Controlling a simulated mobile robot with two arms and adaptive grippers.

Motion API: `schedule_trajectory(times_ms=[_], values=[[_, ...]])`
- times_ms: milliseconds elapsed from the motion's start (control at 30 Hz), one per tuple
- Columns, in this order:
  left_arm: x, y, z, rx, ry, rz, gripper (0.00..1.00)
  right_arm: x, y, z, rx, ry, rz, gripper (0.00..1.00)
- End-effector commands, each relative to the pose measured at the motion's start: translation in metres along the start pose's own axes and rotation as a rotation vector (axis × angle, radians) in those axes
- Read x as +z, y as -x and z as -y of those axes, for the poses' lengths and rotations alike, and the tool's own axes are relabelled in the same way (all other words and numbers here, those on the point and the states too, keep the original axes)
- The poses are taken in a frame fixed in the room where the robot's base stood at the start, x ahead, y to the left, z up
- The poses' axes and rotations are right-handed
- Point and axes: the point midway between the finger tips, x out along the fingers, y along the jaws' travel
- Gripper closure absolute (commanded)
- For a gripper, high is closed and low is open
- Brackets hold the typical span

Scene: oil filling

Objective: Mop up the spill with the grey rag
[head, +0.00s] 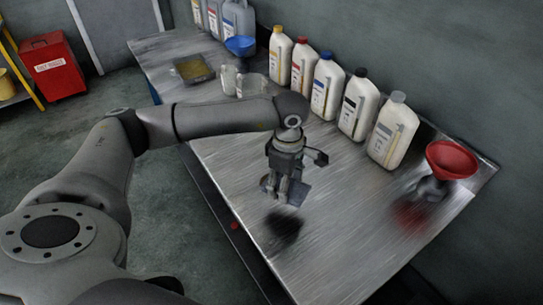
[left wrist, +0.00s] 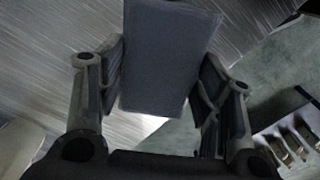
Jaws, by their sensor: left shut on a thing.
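My left gripper (head: 283,190) is above the front part of the metal table. It is shut on the grey rag (head: 299,192), which hangs beside the fingers. In the left wrist view the rag (left wrist: 168,60) shows as a flat grey-blue piece between the two fingers. A dark, blurry patch (head: 285,228) lies on the table just below the gripper; I cannot tell whether it is the spill or a reflection or shadow. The rag looks apart from it. My right gripper is not in view.
Several white bottles (head: 325,86) line the back of the metal table (head: 340,235). A red funnel (head: 451,160) stands at the right end. A blue funnel (head: 240,45), grey jugs and a tray (head: 190,69) are at the far left. The table front is mostly clear.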

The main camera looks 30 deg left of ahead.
Motion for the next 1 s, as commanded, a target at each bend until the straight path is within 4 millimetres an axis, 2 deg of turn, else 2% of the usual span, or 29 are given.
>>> schedule_trajectory(times_ms=[33,167,300,433,633,1000], values=[[-0.009,0.002,-0.008,-0.003,0.145,-0.001,0.59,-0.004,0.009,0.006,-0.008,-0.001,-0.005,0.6],[-0.03,-0.005,-0.027,-0.002,0.52,-0.003,0.59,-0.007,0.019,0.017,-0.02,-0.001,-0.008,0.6],[-0.052,-0.011,-0.043,-0.001,0.867,-0.003,0.59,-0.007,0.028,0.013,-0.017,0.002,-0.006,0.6],[-0.068,-0.016,-0.052,0.0,1.093,-0.002,0.59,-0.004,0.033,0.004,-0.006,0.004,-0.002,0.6],[-0.077,-0.021,-0.058,0.0,1.237,-0.001,0.59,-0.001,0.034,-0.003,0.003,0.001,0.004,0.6],[-0.078,-0.049,-0.057,-0.001,1.241,-0.003,0.59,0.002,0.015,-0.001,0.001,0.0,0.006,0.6]])
